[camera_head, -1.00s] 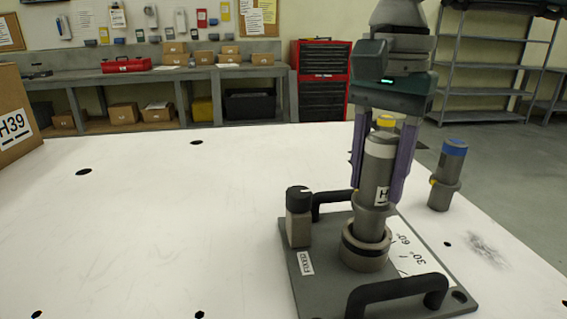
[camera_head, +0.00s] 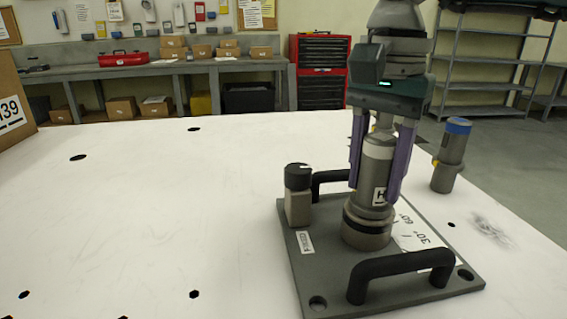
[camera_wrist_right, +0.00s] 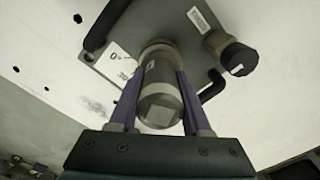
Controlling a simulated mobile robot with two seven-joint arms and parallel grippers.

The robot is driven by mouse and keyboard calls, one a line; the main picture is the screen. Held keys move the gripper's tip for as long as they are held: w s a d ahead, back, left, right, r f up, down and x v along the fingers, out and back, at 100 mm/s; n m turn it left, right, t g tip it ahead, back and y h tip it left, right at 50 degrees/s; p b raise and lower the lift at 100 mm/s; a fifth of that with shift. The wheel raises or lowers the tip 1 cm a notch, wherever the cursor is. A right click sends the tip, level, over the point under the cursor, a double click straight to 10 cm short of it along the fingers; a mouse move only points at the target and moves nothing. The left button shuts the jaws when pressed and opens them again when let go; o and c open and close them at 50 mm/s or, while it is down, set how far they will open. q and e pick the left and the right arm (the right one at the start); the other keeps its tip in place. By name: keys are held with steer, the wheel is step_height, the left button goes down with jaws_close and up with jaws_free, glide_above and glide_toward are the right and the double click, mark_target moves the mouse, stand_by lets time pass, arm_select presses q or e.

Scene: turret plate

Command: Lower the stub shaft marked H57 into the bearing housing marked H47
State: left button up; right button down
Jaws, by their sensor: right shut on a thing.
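My right gripper (camera_head: 378,190) is shut on a grey stub shaft (camera_head: 377,165), upright, with a pale band near its top and a white label of which only an "H" shows. The shaft's lower end is at the round bearing housing (camera_head: 366,234) on a dark plate, its collar close to the housing's rim; I cannot tell how deep it sits. I cannot read a mark on the housing. My left gripper is not in view.
The plate (camera_head: 335,270) has two black handles (camera_head: 400,265), a black-capped post (camera_head: 298,195) and an angle scale (camera_head: 415,235). A blue-topped shaft (camera_head: 450,157) stands right of it. A box (camera_head: 12,95) stands at the left edge. The white table's left part (camera_head: 150,210) is clear.

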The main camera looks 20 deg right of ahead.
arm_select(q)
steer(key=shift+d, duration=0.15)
arm_select(e)
steer(key=shift+c, duration=1.4)
jaws_free()
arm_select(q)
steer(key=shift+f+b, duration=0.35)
arm_select(e)
step_height(320, 180, up, 10)
steer(key=shift+r, duration=0.1)
